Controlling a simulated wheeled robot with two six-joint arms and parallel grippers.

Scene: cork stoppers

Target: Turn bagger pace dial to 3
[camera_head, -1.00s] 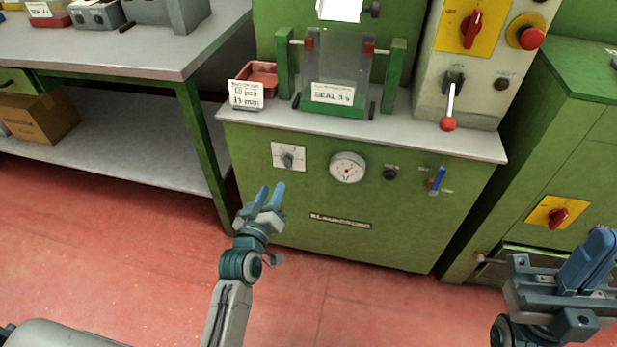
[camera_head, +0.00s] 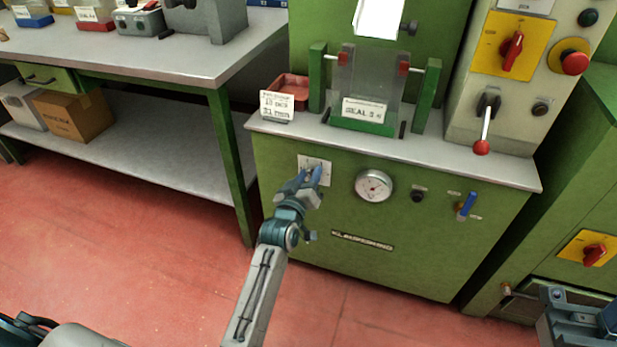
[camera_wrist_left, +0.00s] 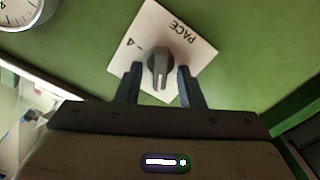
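The pace dial is a dark grey knob on a white plate (camera_head: 324,167) on the green machine front (camera_head: 300,215). In the left wrist view the knob (camera_wrist_left: 158,62) stands on its plate (camera_wrist_left: 190,48), which reads PACE and shows a 4. My left gripper (camera_head: 309,176) is at the dial and partly covers it in the head view. In the left wrist view its two fingers (camera_wrist_left: 157,84) are apart, one on each side of the knob, with gaps visible. My right gripper (camera_head: 590,322) is only partly in view at the lower right corner.
A round gauge (camera_head: 374,187), a black knob (camera_head: 417,195) and a blue lever (camera_head: 467,206) sit right of the dial. The machine's grey top (camera_head: 440,160) overhangs above. A workbench (camera_head: 170,68) stands at left; the red floor (camera_head: 120,230) is open.

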